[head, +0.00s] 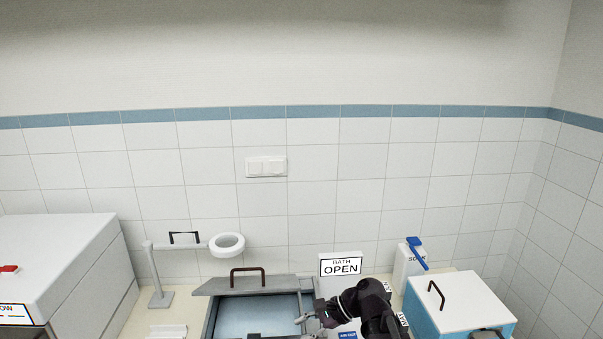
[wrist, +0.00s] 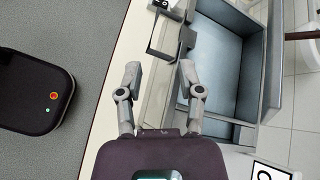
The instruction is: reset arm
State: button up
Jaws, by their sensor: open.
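My dark arm reaches up from the bottom of the head view, with my gripper (head: 306,318) low over the right side of an open grey bath (head: 210,318). In the wrist view my gripper (wrist: 160,78) has its two grey fingers spread apart with nothing between them. The counter edge and a thin dark handle frame (wrist: 155,48) lie beyond the fingertips. The bath (wrist: 272,60) is to the right of the fingers in that view.
A grey lid with a brown handle (head: 249,271) is at the bath's back edge. A white ring on a stand (head: 227,244) is left. A blue-sided box with a white lid (head: 461,303) and a "SOAK" container (head: 408,268) are right.

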jog(key=s+d+f+n+h+b, duration=0.3)
jog(key=d+f+n+h+b, duration=0.4)
jog(key=d+f+n+h, duration=0.4)
jog(key=d+f, duration=0.4)
jog(key=d, duration=0.1)
jog(key=shift+s+f+n+t, duration=0.2)
jog(key=shift+f+n+t, duration=0.1)
jog(key=shift+f+t, duration=0.1)
jog(key=shift+s, duration=0.1)
